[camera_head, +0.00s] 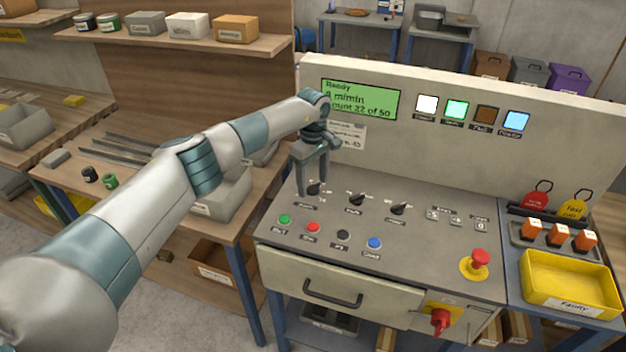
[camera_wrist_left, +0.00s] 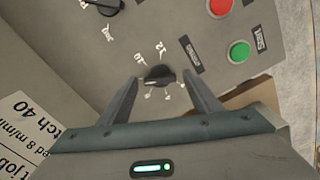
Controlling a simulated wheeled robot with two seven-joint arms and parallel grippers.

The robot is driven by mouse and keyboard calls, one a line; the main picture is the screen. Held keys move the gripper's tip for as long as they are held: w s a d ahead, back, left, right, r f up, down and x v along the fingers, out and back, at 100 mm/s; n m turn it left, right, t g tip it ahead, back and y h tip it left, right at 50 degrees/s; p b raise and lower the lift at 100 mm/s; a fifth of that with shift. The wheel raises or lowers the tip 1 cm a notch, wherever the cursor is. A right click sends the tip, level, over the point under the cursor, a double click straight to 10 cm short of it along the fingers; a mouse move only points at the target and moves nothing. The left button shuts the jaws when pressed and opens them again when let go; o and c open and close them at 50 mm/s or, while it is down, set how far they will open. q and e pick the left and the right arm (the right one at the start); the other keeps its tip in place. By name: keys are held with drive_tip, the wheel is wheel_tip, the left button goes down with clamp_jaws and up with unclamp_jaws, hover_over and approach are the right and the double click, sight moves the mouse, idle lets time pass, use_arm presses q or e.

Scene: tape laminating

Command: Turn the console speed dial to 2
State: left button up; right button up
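The speed dial (camera_head: 314,188) is the leftmost black knob on the console's sloping panel (camera_head: 420,250). In the left wrist view the dial (camera_wrist_left: 158,76) shows with a ring of printed numbers around it, including 10 and 12. Its exact setting is too small to tell. My left gripper (camera_head: 312,181) points down over the dial. Its two fingers (camera_wrist_left: 160,84) are open, one on each side of the knob with visible gaps. The green display (camera_head: 360,100) reads Ready, a speed in m/min and a count 22 of 50. My right gripper is not in view.
Two more black knobs (camera_head: 357,199) (camera_head: 399,208) sit to the right of the dial. A row of push buttons, including a red one (camera_head: 312,227), lies in front. A red emergency stop (camera_head: 479,258) and a yellow tray (camera_head: 570,283) are at the right.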

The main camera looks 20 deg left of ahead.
use_arm(q)
drive_tip(key=c, duration=0.9)
